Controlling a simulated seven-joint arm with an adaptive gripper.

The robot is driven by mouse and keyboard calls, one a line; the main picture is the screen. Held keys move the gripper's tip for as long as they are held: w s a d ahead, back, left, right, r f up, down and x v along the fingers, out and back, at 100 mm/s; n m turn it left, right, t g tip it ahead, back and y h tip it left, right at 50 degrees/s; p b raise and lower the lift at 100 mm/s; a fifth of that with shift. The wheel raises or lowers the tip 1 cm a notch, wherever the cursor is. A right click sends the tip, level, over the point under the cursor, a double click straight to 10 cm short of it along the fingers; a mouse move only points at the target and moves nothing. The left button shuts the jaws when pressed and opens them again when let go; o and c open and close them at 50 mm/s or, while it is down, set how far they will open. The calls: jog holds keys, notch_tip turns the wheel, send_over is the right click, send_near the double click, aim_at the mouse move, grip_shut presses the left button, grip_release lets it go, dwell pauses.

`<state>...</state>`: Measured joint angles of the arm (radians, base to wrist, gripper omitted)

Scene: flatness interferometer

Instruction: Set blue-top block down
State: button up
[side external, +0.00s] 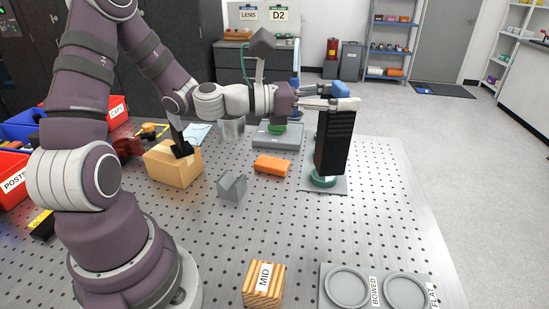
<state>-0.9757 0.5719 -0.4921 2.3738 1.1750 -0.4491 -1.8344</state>
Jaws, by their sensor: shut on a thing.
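The blue-top block is a tall black ribbed body (334,145) with a blue piece (346,89) showing at its top. My gripper (340,102) reaches in from the left, level, and is shut on the block near its top. The block hangs nearly upright, tilted slightly. Its lower end overlaps a green disc (323,182) on a grey plate (338,187); I cannot tell whether they touch. The block hides part of the disc and plate.
An orange block (272,165), a grey notched block (232,189) and a cardboard box (173,164) stand left. A wooden block marked MID (263,285) and a tray marked BOWED and FLAT (376,271) are in front. The perforated table (385,215) is clear at right.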

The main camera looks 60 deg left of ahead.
jog(key=a+n+y, duration=0.1)
jog(key=s+a+r+n+t+y, duration=0.1)
jog(key=a+y, duration=0.1)
jog(key=shift+s, duration=0.15)
jog(key=s+f+m+g+h, duration=0.1)
jog(key=f+h, duration=0.1)
jog(key=s+a+f+m+g+h, duration=0.1)
jog(key=s+f+m+h, duration=0.1)
jog(key=s+a+f+m+g+h, duration=0.1)
jog(key=f+m+h, duration=0.1)
jog(key=h, duration=0.1)
jog(key=shift+s+a+f+g, duration=0.2)
jog(key=shift+s+a+g, duration=0.05)
jog(key=shift+s+g, duration=0.15)
send_near(316, 165)
jog(key=shift+x, duration=2.05)
jog(key=shift+f, duration=0.55)
jog(key=o, duration=1.3)
